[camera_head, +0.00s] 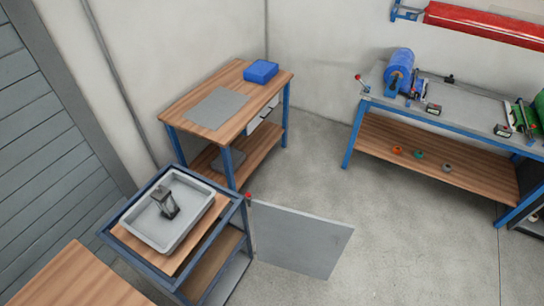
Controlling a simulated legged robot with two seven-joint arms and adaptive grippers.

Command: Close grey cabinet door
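A flat grey door panel (305,241) stands out to the right from the blue-framed cabinet (232,215) at the lower left. The door is wide open. Its left edge meets the cabinet's right corner post, which has a red tip on top. Shelves show inside the cabinet's open side. A light grey tray (208,203) sits on the cabinet's top, with a small dark upright object (165,202) in it. Neither of my grippers is in view, and no arm shows.
Bare concrete floor (400,235) lies right of the door. Behind stands a wooden workbench (185,100) with a blue box (261,71) on it. A blue-framed bench (355,125) with rolls stands at the right. A wooden surface (75,280) is at the bottom left.

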